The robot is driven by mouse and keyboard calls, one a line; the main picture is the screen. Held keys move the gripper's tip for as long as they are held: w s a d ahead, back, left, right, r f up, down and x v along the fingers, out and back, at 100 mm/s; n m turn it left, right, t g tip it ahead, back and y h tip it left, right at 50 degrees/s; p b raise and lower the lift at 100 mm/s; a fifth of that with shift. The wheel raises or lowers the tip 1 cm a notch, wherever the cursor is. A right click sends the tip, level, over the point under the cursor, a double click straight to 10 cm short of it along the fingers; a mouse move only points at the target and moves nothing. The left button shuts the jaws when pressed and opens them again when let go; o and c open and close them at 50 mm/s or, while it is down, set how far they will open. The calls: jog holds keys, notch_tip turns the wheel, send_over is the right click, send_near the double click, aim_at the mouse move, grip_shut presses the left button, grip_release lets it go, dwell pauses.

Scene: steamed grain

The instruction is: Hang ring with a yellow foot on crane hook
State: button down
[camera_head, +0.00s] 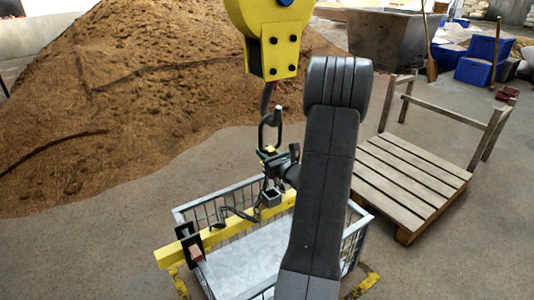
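The crane's yellow hook block (279,50) hangs at the top centre, with its dark hook (266,97) below it. The ring (270,122), a dark oblong link, stands upright just under the hook. Its small yellow foot (267,152) is at its lower end. My gripper (270,160) is at the foot and appears shut on it; the fingers are small and partly hidden. The hook's lower end and the ring's top meet or overlap in this view. I cannot tell whether the hook passes through the ring.
A yellow beam (225,232) with dark fittings lies across a metal mesh basket (182,213) below. My arm covers the basket's right part. A wooden pallet cart (410,180) stands at right. A brown grain heap (150,80) fills the left. Floor at lower left is clear.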

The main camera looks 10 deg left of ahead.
jog(key=shift+r, duration=0.15)
jog(key=c, duration=1.1)
grip_release()
jog(key=shift+o, duration=0.3)
jog(key=shift+f, duration=0.2)
jog(key=p+v, duration=0.2)
jog(key=v, duration=1.1)
jog(key=shift+s+d+r+p, duration=0.15)
jog(key=shift+s+d+p, duration=0.1)
jog(key=shift+d+p, duration=0.05)
jog(key=b+x, duration=0.2)
jog(key=x, duration=1.1)
jog(key=shift+w+a, duration=0.1)
jog(key=shift+a, duration=0.1)
